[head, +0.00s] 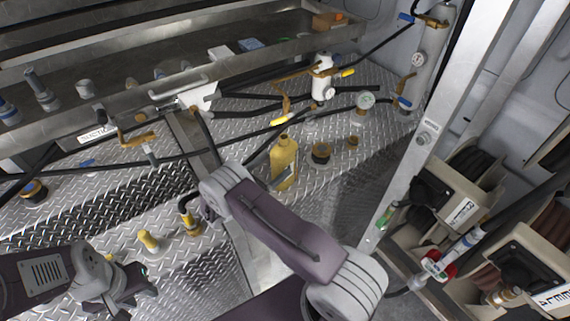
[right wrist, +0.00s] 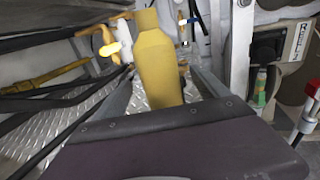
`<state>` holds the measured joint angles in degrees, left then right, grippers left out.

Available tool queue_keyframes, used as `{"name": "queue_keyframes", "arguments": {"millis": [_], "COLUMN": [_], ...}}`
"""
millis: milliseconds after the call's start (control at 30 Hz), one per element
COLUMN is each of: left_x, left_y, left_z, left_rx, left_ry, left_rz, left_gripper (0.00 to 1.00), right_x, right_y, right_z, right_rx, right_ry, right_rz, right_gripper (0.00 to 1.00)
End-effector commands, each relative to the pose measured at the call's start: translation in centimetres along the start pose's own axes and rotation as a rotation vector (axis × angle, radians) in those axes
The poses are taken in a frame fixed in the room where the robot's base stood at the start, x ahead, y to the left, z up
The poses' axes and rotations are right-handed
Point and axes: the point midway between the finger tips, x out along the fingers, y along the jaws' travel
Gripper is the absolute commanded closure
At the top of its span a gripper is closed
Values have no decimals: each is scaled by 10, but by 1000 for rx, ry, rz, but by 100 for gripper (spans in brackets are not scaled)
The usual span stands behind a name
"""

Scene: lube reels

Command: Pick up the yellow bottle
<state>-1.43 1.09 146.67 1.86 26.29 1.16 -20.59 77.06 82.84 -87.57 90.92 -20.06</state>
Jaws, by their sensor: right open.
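Grey bars that look like the open fingers of my right gripper (right wrist: 158,82) lie on either side of the bottle in the wrist view. I cannot tell whether they touch it. My left gripper (head: 138,287) is low at the left, away from the bottle; its jaw gap is unclear.
Black hoses (head: 245,128) and a white cylinder (head: 322,75) with brass fittings are behind the bottle. A metal post (head: 405,175) and hose reels (head: 455,190) stand further right.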

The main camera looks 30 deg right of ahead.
Motion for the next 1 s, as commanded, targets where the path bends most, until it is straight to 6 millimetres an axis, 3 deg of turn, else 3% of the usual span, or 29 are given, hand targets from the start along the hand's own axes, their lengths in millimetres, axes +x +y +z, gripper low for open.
{"name": "queue_keyframes", "arguments": {"millis": [67,333,633,933,1000], "left_x": [-2,-18,-17,-17,-18], "left_y": [0,0,0,0,0], "left_z": [0,-2,-2,-2,-2], "left_rx": [0,0,0,0,0], "left_ry": [0,0,0,0,0], "left_rz": [0,0,0,0,0], "left_gripper": [64,64,64,64,64], "right_x": [5,55,62,62,62], "right_y": [0,-1,0,0,0], "right_z": [1,2,0,0,1], "right_rx": [0,0,0,0,1], "right_ry": [0,1,1,1,-1], "right_rz": [-1,-3,1,1,1], "right_gripper": [16,16,16,99,100]}}
